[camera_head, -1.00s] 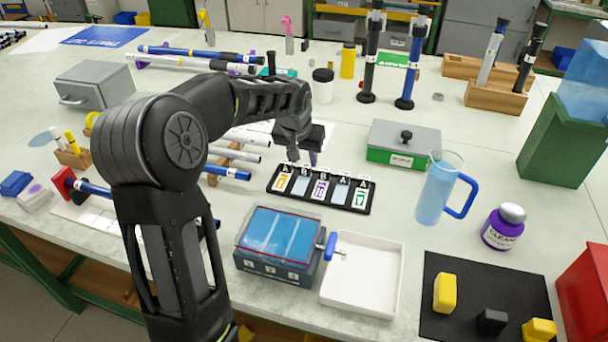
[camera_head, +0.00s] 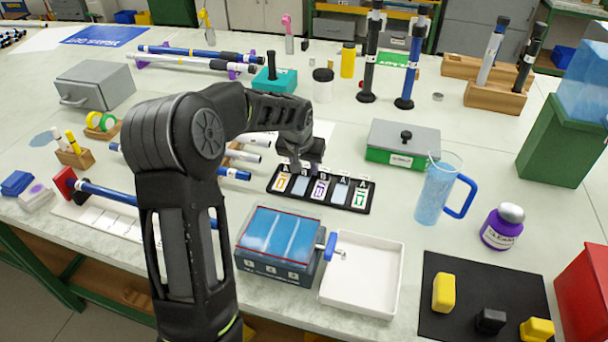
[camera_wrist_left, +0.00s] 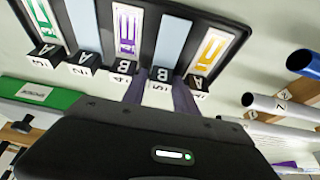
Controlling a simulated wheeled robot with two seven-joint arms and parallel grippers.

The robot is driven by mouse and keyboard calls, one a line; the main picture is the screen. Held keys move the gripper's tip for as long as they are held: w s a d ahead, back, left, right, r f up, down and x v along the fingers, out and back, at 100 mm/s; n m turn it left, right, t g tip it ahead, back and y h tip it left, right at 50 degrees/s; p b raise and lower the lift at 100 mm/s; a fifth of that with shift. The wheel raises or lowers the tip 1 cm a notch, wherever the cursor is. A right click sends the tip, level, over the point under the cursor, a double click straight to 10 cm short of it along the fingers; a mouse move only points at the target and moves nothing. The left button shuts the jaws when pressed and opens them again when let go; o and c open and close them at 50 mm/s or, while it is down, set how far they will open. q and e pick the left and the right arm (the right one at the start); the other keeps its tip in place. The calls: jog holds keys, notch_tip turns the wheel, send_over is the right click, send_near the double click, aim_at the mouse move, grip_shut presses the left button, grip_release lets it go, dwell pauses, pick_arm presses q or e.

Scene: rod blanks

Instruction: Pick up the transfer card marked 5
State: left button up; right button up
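The marks are too small to read surely as digits. Small lettered blocks line the rack's far edge. My left gripper (camera_head: 302,166) is over that edge. My right gripper is not in view.
A blue-topped box (camera_head: 278,240) and white tray (camera_head: 362,275) stand in front of the rack. A green-and-grey lidded box (camera_head: 402,145) and a blue-handled jug (camera_head: 441,190) are to the right. Rods (camera_head: 242,140) lie left of the rack, close to the gripper.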

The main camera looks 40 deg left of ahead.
aim_at(306, 165)
pick_arm(q)
jog(key=shift+c, duration=0.5)
grip_shut()
jog(key=shift+r, duration=0.1)
notch_tip(306, 165, up, 10)
jog(key=shift+f, duration=0.1)
dwell(0.6)
